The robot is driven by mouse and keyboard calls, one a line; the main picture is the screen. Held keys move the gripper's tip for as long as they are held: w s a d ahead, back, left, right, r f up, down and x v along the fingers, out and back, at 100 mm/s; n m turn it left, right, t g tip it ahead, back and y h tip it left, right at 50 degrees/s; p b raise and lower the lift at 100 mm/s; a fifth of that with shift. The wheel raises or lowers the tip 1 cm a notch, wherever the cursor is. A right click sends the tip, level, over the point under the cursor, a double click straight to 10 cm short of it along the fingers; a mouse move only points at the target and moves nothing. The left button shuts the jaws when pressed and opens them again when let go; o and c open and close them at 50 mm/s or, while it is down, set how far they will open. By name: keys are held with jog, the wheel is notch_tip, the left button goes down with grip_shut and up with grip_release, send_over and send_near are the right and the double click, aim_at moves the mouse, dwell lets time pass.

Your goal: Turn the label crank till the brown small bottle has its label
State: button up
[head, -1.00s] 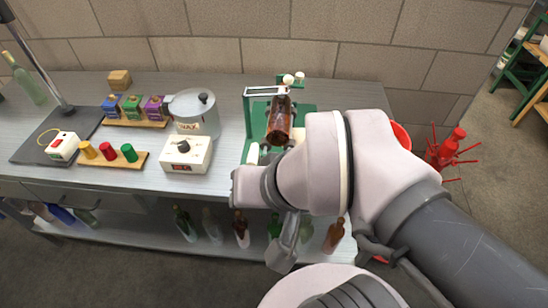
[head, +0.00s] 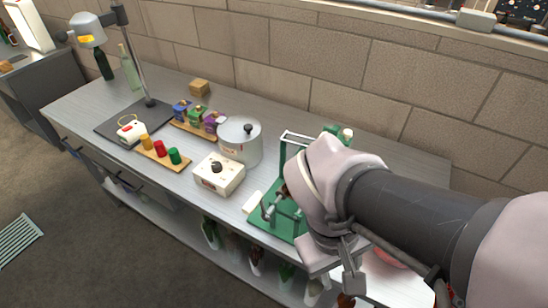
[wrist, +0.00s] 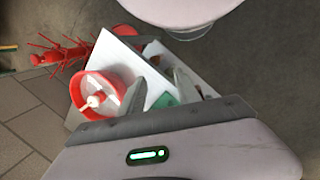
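The green labelling stand (head: 262,217), with a white-edged frame, stands on the bench in the head view. My arm covers its right side. A cream knob (head: 347,133) shows behind my arm; I cannot tell whether it belongs to the crank. The brown small bottle on the stand is almost wholly hidden by my arm, so its label cannot be judged. In the wrist view my gripper (wrist: 160,80) has its two fingers apart, with a white surface and a bit of green beyond them. Nothing is clearly held. The crank is not clearly visible.
A wax pot (head: 240,142) and a white control box (head: 219,175) stand left of the stand. Several bottles sit on the lower shelf. The wrist view shows a red bowl (wrist: 98,95) with a pale central peg and a red bottle tree (wrist: 62,52).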

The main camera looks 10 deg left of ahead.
jog(key=n+h, duration=0.2)
jog(key=n, duration=0.1)
jog(key=n+t+h+p, duration=0.2)
jog(key=n+t+p, duration=0.6)
jog(key=n+t, duration=1.15)
send_near(258, 197)
jog(key=w+d+n+g+b, duration=0.1)
jog(key=w, duration=0.2)
jog(key=w+d+n+b, duration=0.1)
jog(key=w, duration=0.3)
jog(key=w+d+r+n+g+b, duration=0.1)
jog(key=w, duration=0.3)
jog(key=shift+d+g, duration=0.15)
jog(key=shift+g, duration=0.2)
grip_shut()
